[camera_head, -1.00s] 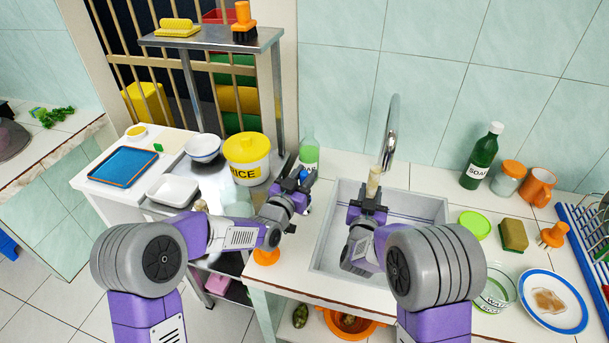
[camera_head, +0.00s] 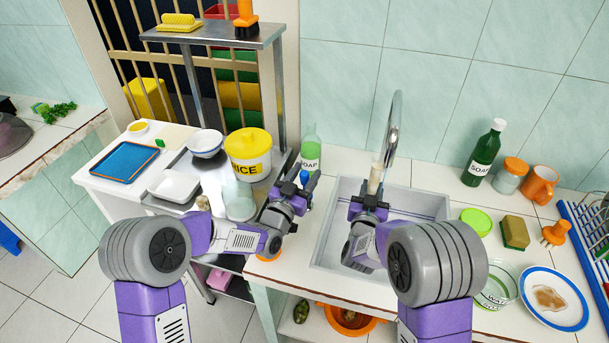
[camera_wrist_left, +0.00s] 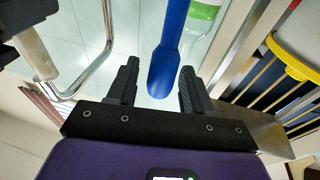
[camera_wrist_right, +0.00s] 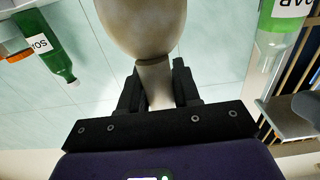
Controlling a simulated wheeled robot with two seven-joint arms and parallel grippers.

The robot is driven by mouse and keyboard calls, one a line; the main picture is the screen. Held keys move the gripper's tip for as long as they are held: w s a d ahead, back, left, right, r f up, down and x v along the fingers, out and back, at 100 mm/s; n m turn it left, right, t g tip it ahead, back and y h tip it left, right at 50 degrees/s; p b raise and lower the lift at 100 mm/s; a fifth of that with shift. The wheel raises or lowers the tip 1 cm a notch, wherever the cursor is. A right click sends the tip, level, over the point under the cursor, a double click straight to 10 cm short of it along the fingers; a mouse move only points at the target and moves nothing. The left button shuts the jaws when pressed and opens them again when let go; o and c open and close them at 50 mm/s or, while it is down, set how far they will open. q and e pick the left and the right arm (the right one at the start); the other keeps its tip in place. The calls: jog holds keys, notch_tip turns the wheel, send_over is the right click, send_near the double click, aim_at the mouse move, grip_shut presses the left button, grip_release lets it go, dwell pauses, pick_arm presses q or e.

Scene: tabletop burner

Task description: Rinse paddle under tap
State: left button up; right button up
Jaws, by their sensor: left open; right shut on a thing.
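The paddle (camera_head: 376,178) is a pale, wood-coloured piece held upright over the sink (camera_head: 412,203). My right gripper (camera_head: 370,196) is shut on its narrow neck, and its broad rounded end fills the top of the right wrist view (camera_wrist_right: 143,22). The chrome tap (camera_head: 393,125) arches over the sink, with its spout end close to the paddle. I cannot tell whether they touch or whether water runs. My left gripper (camera_head: 305,174) is open at the sink's left. A blue lever-like piece (camera_wrist_left: 170,55) reaches between its fingers, apparently not gripped. I cannot tell what it belongs to.
A clear green soap bottle (camera_head: 311,150) stands just behind my left gripper. A yellow rice tub (camera_head: 248,148) is further left. A dark green soap bottle (camera_head: 483,153), jar (camera_head: 510,178), sponge (camera_head: 514,233) and plate (camera_head: 575,318) occupy the counter right of the sink.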

pick_arm(q)
jog(key=shift+r, duration=0.15)
notch_tip(320, 180, up, 10)
jog(key=shift+f, duration=0.1)
jog(key=shift+f, duration=0.1)
dwell(1.0)
jog(key=shift+f, duration=0.15)
jog(key=shift+o, duration=0.2)
